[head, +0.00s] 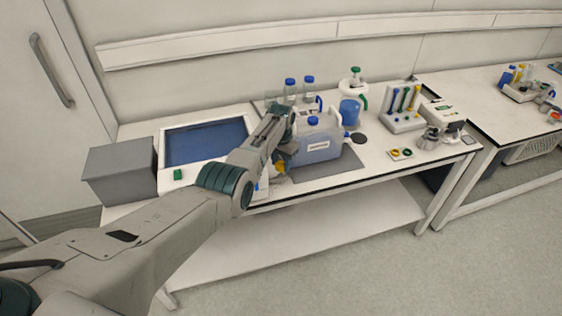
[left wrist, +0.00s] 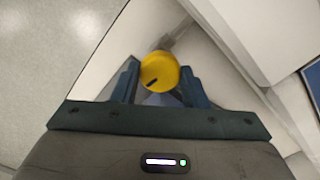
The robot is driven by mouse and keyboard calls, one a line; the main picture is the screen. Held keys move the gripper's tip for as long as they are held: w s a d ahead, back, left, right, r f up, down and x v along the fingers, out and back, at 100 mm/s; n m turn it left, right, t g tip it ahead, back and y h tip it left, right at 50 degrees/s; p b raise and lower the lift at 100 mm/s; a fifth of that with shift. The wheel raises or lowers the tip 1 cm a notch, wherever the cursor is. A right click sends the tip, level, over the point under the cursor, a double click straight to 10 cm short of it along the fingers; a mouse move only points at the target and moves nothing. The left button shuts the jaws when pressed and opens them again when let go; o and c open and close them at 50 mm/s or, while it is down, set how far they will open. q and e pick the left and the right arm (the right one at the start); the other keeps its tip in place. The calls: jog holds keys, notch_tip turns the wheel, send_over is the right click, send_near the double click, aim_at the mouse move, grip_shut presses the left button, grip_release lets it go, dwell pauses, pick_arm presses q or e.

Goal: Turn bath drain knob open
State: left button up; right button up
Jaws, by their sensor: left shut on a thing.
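A round yellow knob (left wrist: 158,71) with a dark index mark sits between the fingers of my left gripper (left wrist: 160,78) in the left wrist view. The mark points toward the lower left of that picture. In the head view, a bit of the yellow knob (head: 280,167) shows at the bench front, just under my left gripper (head: 284,156). My left gripper is shut on the knob. My arm hides much of what lies around the knob. My right gripper is not in view.
A blue-tinted container (head: 318,148) with a blue cap stands on a grey mat (head: 345,174), close right of my left gripper. Bottles and a rack (head: 402,122) stand behind.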

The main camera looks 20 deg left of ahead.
pick_arm(q)
jog(key=shift+w+r+n, duration=0.15)
jog(key=shift+r+n, duration=0.05)
jog(key=shift+n, duration=0.5)
jog(key=o, duration=1)
jog(key=shift+c, duration=0.2)
jog(key=shift+f, duration=0.1)
